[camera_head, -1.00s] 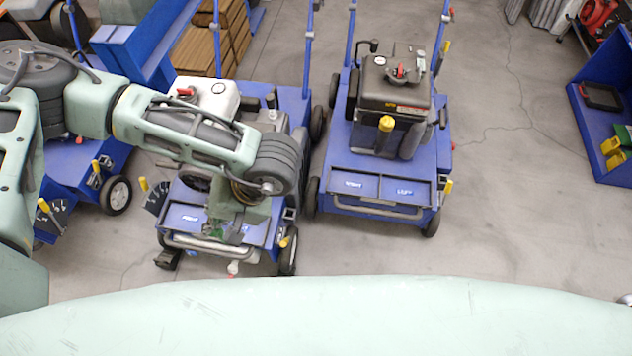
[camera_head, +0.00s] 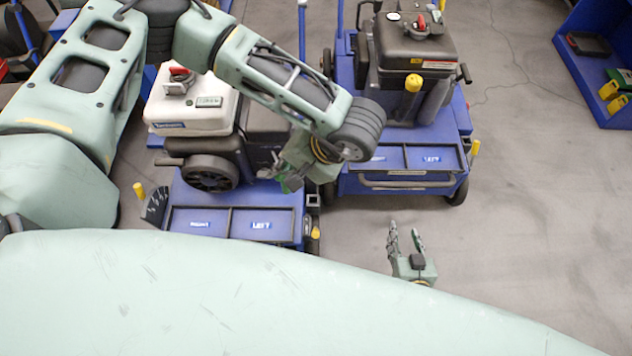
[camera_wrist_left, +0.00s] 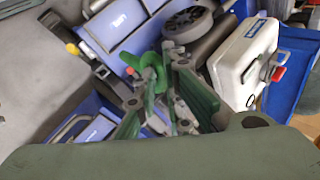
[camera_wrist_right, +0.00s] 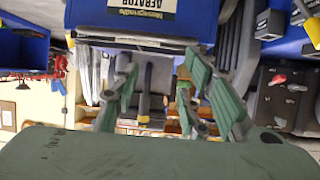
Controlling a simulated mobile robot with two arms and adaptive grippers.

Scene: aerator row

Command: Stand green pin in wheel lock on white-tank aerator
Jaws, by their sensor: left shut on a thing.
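The white-tank aerator is a blue machine with a white tank (camera_head: 190,105) and two front trays (camera_head: 232,222). Its white tank also shows in the left wrist view (camera_wrist_left: 246,58). My left gripper (camera_head: 288,182) is above the right part of this aerator. It is shut on the green pin (camera_wrist_left: 153,64), whose ring shows by the fingertips in the left wrist view. A dark bracket (camera_head: 313,204) with a yellow knob (camera_head: 316,233) is at the aerator's front right corner. I cannot tell whether it is the wheel lock. My right gripper (camera_head: 405,232) is open and empty over bare floor.
A second blue aerator with a black tank (camera_head: 412,52) stands right behind my left gripper. A blue shelf unit (camera_head: 592,70) with yellow and green bins is at the far right. The grey floor (camera_head: 530,200) between is clear.

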